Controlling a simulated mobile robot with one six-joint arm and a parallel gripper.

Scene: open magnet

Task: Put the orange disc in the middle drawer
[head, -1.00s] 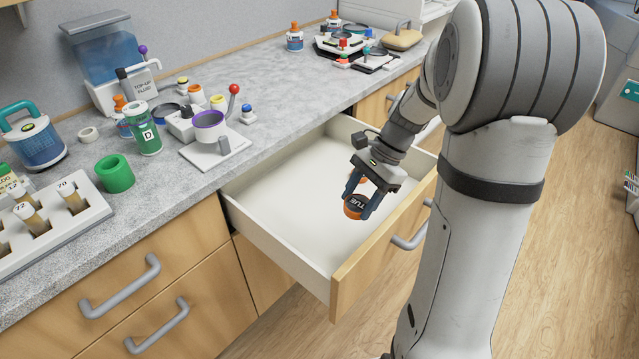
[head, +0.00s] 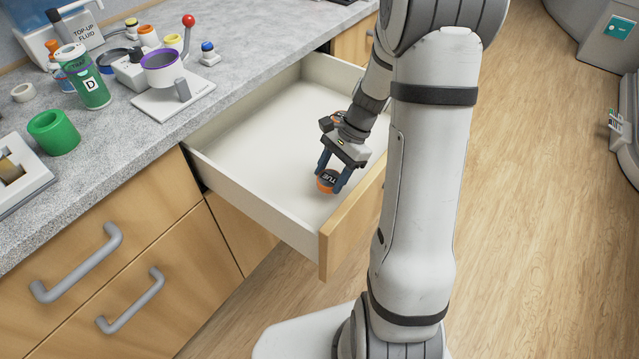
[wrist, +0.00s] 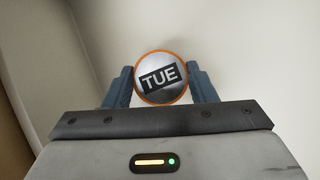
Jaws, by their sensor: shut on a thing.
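The orange disc (head: 328,180) has an orange rim and a dark top lettered TUE. My gripper (head: 332,176) is shut on it, one blue finger on each side. The wrist view also shows the disc (wrist: 161,78) between the fingers (wrist: 160,88). The middle drawer (head: 262,135) is pulled out, with a white inside and a wooden front. The disc is over the drawer's inside, near its front. I cannot tell whether it touches the drawer floor. Part of the drawer's right side is hidden behind my arm.
The grey counter (head: 120,165) holds a green ring (head: 54,132), a green can (head: 83,77) and a stand with a purple-rimmed cup (head: 162,68). Closed drawers with grey handles (head: 80,265) lie to the left. The visible drawer floor is otherwise clear. Open wooden floor (head: 540,200) lies to the right.

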